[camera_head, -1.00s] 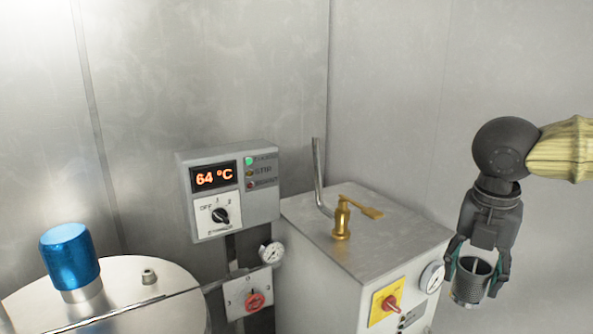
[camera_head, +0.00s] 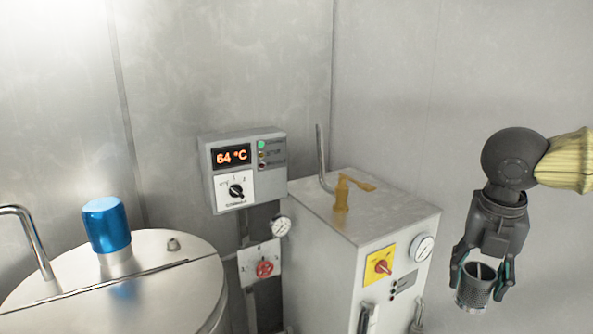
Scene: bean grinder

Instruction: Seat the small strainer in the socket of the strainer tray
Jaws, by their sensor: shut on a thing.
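The small strainer (camera_head: 476,284) is a dark perforated metal cup with a lighter bottom rim, at the lower right. My gripper (camera_head: 484,278) points down and is shut on it, one finger on each side. The strainer hangs roughly upright in the air, to the right of the grey machine box. The strainer tray and its socket do not show in this view.
A control box (camera_head: 243,170) reads 64 °C. A steel vessel (camera_head: 190,262) with a blue cap (camera_head: 106,225) stands at left. Bare walls are behind.

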